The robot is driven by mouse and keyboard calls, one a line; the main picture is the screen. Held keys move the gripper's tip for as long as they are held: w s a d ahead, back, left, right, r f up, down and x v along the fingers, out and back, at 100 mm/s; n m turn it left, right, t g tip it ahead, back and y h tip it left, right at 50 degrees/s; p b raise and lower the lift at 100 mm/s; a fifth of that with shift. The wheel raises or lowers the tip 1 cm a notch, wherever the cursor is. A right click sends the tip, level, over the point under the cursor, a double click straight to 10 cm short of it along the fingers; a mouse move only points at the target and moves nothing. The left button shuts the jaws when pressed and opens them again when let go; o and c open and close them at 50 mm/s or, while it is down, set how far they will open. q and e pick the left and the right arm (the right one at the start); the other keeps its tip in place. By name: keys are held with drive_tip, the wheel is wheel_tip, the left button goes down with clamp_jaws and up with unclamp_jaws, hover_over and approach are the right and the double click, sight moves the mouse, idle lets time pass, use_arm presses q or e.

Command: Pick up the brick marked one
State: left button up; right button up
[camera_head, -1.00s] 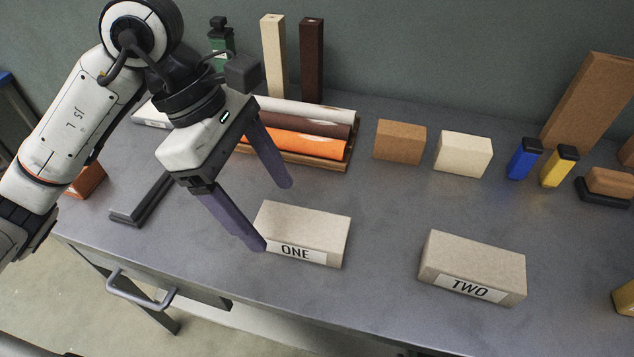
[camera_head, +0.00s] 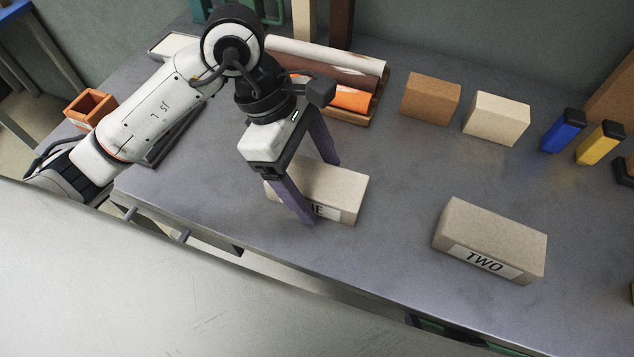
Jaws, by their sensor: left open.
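The brick marked one (camera_head: 345,188) is a beige block lying on the grey table (camera_head: 390,230), its label partly hidden behind a finger of my left gripper. My left gripper (camera_head: 322,195) is open, pointing down, with one finger in front of the brick's label side and the other by its far side. I cannot tell whether the fingers touch it. The brick marked two (camera_head: 495,235) lies to the right, apart from the gripper. My right gripper is not in view.
A brown block (camera_head: 431,97) and a cream block (camera_head: 497,117) stand behind. Rolls (camera_head: 330,70) lie behind the gripper. An orange hollow block (camera_head: 91,107) is at far left. Table is clear between the two marked bricks.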

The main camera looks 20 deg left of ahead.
use_arm(q)
drive_tip(key=shift+f, duration=0.1)
drive_tip(key=c, duration=1.4)
drive_tip(key=shift+c, duration=0.3)
